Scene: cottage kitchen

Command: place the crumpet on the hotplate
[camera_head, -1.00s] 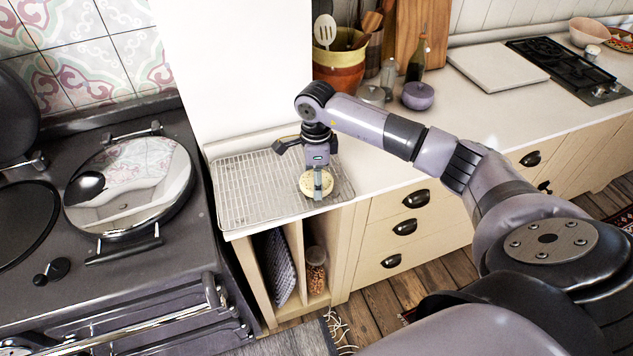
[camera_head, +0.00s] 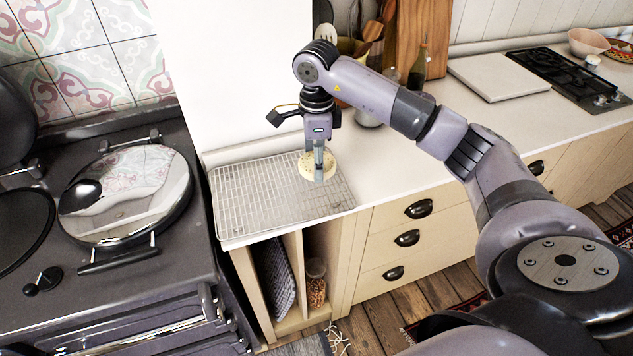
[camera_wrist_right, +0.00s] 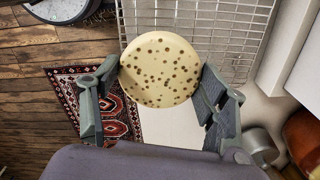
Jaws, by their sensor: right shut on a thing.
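The crumpet (camera_head: 306,168) is round, pale and dotted with brown holes. My right gripper (camera_head: 319,174) is shut on it and holds it above the wire rack (camera_head: 250,205) on the counter. In the right wrist view the crumpet (camera_wrist_right: 160,68) sits between the two fingers, its holed face towards the camera. The hotplate (camera_head: 18,232) is a dark round plate at the left edge of the range, partly cut off, with its lid (camera_head: 12,115) raised behind it. My left gripper is not in view.
A second plate of the range is under a shut shiny domed lid (camera_head: 130,200) with a front handle (camera_head: 118,258). A white wall (camera_head: 240,70) stands behind the rack. A utensil pot, a bottle (camera_head: 416,66) and a white board (camera_head: 498,74) stand further right.

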